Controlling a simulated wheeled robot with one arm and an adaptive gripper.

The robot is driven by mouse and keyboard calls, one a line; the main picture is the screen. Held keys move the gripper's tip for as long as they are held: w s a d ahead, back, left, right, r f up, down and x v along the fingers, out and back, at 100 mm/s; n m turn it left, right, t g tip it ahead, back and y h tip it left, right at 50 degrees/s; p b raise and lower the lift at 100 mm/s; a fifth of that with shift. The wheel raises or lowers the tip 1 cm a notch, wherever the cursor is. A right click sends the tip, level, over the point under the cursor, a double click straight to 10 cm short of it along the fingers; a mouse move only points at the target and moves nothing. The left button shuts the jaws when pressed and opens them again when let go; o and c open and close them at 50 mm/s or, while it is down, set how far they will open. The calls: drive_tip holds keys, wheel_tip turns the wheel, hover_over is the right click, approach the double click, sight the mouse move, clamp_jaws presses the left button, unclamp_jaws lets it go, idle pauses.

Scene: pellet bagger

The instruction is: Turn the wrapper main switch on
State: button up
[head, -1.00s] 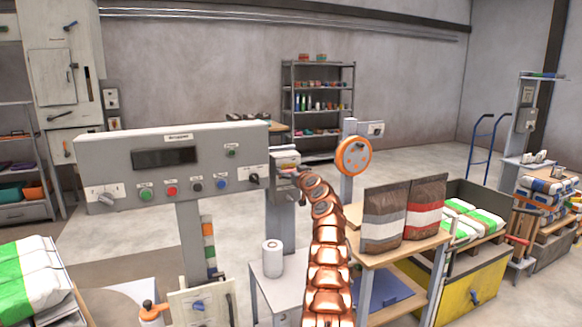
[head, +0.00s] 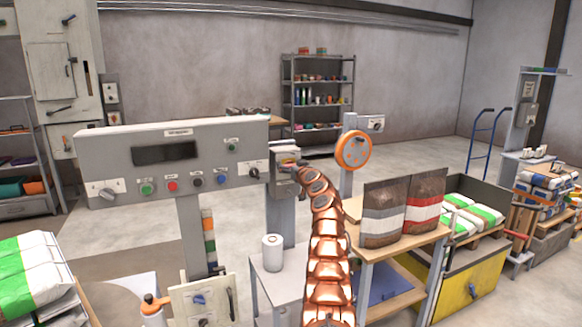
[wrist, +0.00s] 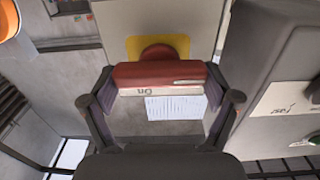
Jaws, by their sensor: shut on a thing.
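A red switch handle (wrist: 160,74) on a yellow plate (wrist: 182,45) shows in the wrist view. The handle lies level across the picture, with a white strip marked with letters and a lined paper label below it. My gripper (wrist: 161,92) is shut on the handle, with one finger at each end of it. In the head view my gripper (head: 287,163) is at a grey box on a post, just right of the long control panel.
The long grey control panel (head: 165,152) with buttons and knobs stands close on the left. A table with two bags (head: 385,215) is to the right of my arm. A white roll (head: 272,253) stands on a low table below.

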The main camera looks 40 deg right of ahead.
drive_tip(key=shift+m, duration=0.3)
drive_tip(key=m, duration=0.3)
drive_tip(key=shift+m, duration=0.3)
drive_tip(key=m, duration=0.4)
drive_tip(key=shift+d+f+m+p, duration=0.2)
drive_tip(key=shift+m+p, duration=0.1)
drive_tip(key=shift+p, duration=0.05)
drive_tip(key=m, duration=0.5)
drive_tip(key=shift+d+f, duration=0.1)
drive_tip(key=shift+f, duration=0.1)
drive_tip(key=shift+m+p, duration=0.45)
drive_tip(key=shift+m, duration=1.55)
drive_tip(key=shift+f, duration=0.1)
drive_tip(key=o, duration=0.9)
drive_tip(key=shift+s, duration=0.1)
